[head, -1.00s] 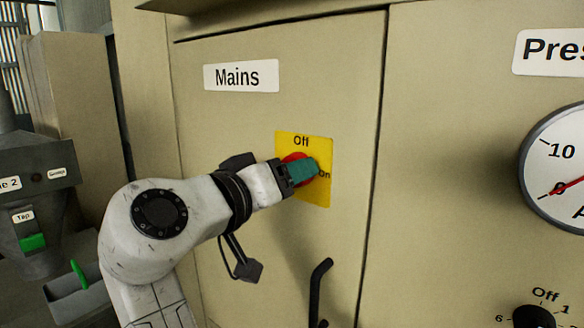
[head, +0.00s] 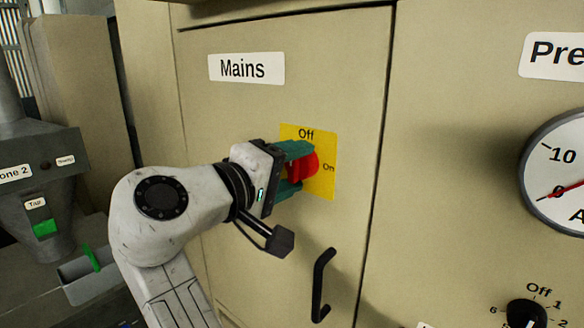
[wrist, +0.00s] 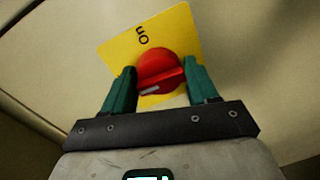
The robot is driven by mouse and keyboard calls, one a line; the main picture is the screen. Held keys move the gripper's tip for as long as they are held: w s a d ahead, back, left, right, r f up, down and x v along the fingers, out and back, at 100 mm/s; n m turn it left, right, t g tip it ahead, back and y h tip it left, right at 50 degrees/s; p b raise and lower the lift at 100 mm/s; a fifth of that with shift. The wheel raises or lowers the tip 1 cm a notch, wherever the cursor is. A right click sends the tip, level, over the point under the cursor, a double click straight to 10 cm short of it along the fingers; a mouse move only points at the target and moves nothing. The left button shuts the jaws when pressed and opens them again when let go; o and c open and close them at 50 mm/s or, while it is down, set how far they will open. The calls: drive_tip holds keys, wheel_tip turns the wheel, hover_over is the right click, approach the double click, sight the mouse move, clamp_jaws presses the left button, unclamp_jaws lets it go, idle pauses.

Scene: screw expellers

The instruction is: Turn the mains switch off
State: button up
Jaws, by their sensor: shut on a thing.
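The red mains switch (head: 311,162) is a round knob with a raised bar, on a yellow plate (head: 324,183) with "Off" at the top and "On" at the right. My gripper (head: 293,165) has one teal finger above and one below the knob. In the wrist view, the gripper (wrist: 160,88) has its fingers on either side of the red knob (wrist: 158,65), shut on it. The bar runs from finger to finger, roughly upright in the head view, with a pale mark at its lower left in the wrist view. The wrist view shows "On"; "Off" is hidden there.
The plate is on a beige cabinet door under a "Mains" label (head: 246,68). A black door handle (head: 322,286) sticks out below the gripper. A pressure gauge (head: 560,170) and a black dial (head: 527,313) are at the right. A grey machine (head: 40,185) stands at the left.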

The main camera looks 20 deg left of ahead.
drive_tip(key=shift+r+n, duration=0.3)
idle(0.4)
drive_tip(key=o, duration=1.4)
drive_tip(key=shift+f, duration=0.1)
drive_tip(key=shift+o, duration=0.2)
drive_tip(key=shift+f, duration=0.1)
drive_tip(key=shift+s+a, duration=0.15)
drive_tip(key=shift+s, duration=0.1)
drive_tip(key=b+v, duration=0.3)
drive_tip(key=v, duration=0.7)
drive_tip(key=shift+b, duration=0.3)
drive_tip(key=shift+s, duration=0.1)
